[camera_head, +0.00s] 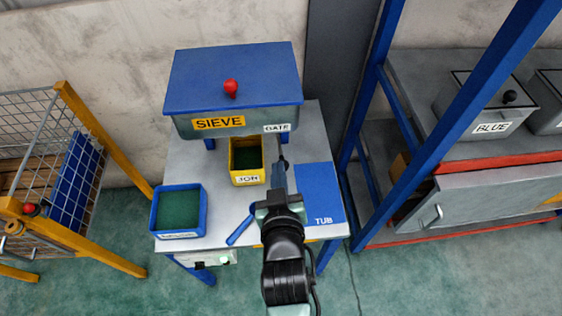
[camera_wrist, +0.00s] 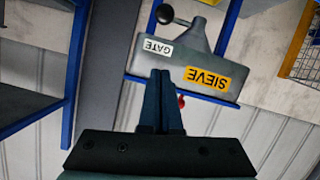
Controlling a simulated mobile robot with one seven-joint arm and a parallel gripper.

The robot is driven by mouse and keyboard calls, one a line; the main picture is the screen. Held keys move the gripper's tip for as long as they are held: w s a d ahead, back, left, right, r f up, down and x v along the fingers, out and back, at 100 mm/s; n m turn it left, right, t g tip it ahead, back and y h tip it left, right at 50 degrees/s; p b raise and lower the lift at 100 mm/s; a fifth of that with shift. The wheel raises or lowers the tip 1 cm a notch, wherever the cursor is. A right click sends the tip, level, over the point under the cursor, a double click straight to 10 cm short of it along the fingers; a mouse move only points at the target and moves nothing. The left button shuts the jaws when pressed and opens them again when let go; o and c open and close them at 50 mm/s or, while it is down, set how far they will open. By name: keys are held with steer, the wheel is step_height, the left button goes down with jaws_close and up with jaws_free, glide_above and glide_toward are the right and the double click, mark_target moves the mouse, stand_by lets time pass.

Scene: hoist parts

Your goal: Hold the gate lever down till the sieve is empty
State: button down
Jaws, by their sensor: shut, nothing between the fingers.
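The sieve (camera_head: 240,118) is a grey box under a blue lid with a red knob, and the lid hides its inside. Its GATE label (camera_head: 277,128) is at the front right. The dark gate lever (camera_head: 284,160) shows below that label, partly hidden by my gripper. In the wrist view the sieve (camera_wrist: 226,66) appears upside down, and the lever's black ball knob (camera_wrist: 164,13) stands beyond my fingertips, with a gap in the picture. My gripper (camera_head: 279,172) is shut and empty, its fingers (camera_wrist: 160,75) together. Whether it touches the lever I cannot tell.
A yellow tub (camera_head: 233,161) with green contents stands under the sieve. A blue tub (camera_head: 157,208), also holding green material, is at the table's left. A blue TUB mat (camera_head: 323,178) is right of my gripper. A blue-framed rack (camera_head: 430,146) stands at the right.

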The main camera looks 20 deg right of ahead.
steer(key=w+d+f+p, duration=0.1)
steer(key=w+d+f, duration=0.1)
steer(key=w+f, duration=0.3)
steer(key=shift+d+f, duration=0.25)
steer(key=shift+f, duration=0.15)
